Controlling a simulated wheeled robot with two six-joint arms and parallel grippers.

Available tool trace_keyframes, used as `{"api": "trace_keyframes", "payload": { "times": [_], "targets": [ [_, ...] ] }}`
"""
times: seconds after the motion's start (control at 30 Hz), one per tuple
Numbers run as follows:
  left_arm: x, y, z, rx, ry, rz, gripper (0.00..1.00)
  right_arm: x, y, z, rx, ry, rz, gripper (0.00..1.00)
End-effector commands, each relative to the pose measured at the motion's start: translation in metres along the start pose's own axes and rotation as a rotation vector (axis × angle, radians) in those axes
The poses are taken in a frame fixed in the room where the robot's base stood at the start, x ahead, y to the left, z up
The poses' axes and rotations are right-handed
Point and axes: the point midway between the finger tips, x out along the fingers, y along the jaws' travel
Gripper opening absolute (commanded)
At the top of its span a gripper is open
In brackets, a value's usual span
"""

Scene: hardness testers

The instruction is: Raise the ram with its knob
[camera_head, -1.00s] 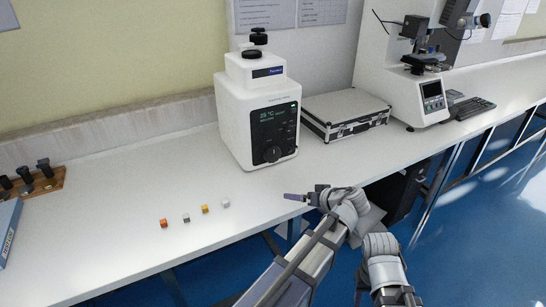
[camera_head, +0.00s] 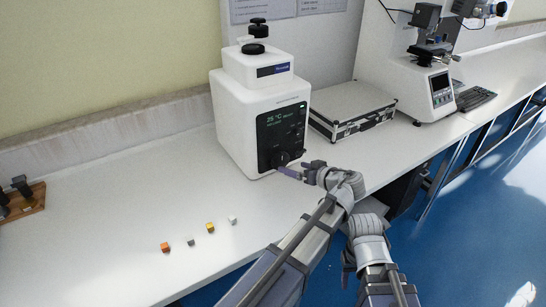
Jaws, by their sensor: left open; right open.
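The white machine (camera_head: 258,105) stands on the bench, left of centre in the head view. A black knob (camera_head: 256,30) sits on top of it, and a round black dial (camera_head: 279,159) is low on its dark front panel. My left gripper (camera_head: 287,172) is open, with its purple-grey fingertips just in front of and below the dial. I cannot tell whether they touch it. My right gripper (camera_head: 346,274) is low at the bench's front side, away from the machine, and its fingers are mostly hidden by its wrist.
Several small coloured blocks (camera_head: 210,228) lie near the front left of the bench (camera_head: 110,200). A silver case (camera_head: 352,108) stands right of the machine. A microscope-like tester (camera_head: 428,80) and a keyboard (camera_head: 475,99) are further right. A wooden rack (camera_head: 30,207) is at the left edge.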

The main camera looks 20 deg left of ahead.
Motion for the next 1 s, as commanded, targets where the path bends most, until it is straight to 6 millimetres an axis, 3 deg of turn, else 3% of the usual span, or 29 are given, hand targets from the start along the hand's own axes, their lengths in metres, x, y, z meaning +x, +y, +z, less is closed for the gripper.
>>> {"api": "trace_keyframes", "payload": {
  "times": [0.27,0.7,1.0],
  "targets": [
    [0.004,0.0,0.001,0.0,-0.001,-0.001,1.0,0.002,0.0,0.0,0.0,0.0,0.0,0.5],
    [0.065,0.001,0.002,0.0,-0.001,-0.002,1.0,0.026,-0.002,-0.001,0.0,0.0,0.0,0.5],
    [0.079,0.0,0.0,0.001,0.0,0.0,1.0,0.029,-0.003,-0.002,0.0,0.0,0.0,0.5]
  ]
}}
